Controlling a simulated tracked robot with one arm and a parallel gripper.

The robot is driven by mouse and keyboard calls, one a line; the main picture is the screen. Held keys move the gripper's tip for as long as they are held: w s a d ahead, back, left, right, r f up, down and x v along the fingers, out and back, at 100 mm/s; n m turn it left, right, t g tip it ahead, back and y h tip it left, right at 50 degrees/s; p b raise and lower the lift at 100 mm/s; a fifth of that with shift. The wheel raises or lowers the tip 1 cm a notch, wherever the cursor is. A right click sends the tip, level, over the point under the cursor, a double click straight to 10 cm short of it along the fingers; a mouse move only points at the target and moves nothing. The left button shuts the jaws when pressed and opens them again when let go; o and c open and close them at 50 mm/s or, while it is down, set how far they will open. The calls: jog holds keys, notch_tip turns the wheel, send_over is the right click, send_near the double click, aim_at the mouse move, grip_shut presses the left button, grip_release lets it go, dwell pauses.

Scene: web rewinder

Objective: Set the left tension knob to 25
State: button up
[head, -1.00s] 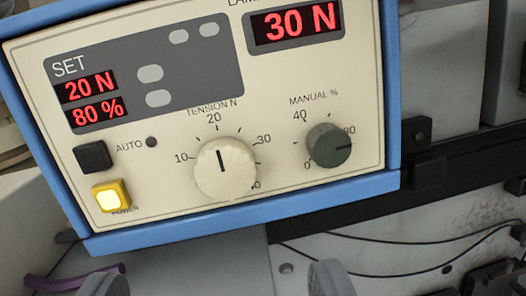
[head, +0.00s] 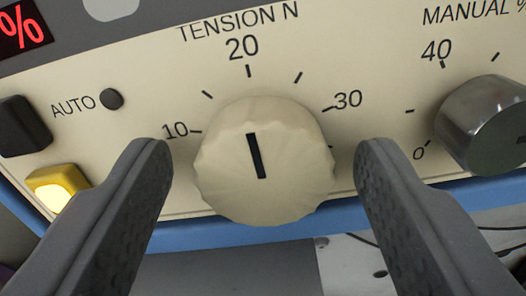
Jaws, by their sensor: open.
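The cream tension knob (head: 290,165) sits at the middle of the head view, under the label TENSION N. Its black pointer line aims up and slightly left, close to the 20 mark. Marks 10, 20 and 30 show around it; the lower right of its scale is hidden. My gripper (head: 263,150) is open, with one grey finger on each side of the knob. A gap shows between the knob and each finger, so they appear apart from it. The exact depth of the fingertips along the knob is hard to tell.
A grey manual knob (head: 490,125) stands close to the right finger. At left are a black button (head: 20,127), a lit yellow button (head: 58,188) and a small dark AUTO indicator (head: 112,99). The blue panel edge (head: 240,240) runs below. Part of a red display (head: 22,28) shows "%".

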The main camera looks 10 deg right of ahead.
jog(key=c, duration=1)
jog(key=shift+r+m, duration=0.1)
jog(key=shift+m, duration=0.2)
jog(key=shift+r+m+p, duration=0.15)
jog(key=shift+m+p, duration=0.7)
jog(key=shift+m, duration=0.15)
jog(key=m+p, duration=0.2)
jog(key=m, duration=0.2)
jog(key=shift+m, duration=0.3)
jog(key=shift+f, duration=0.2)
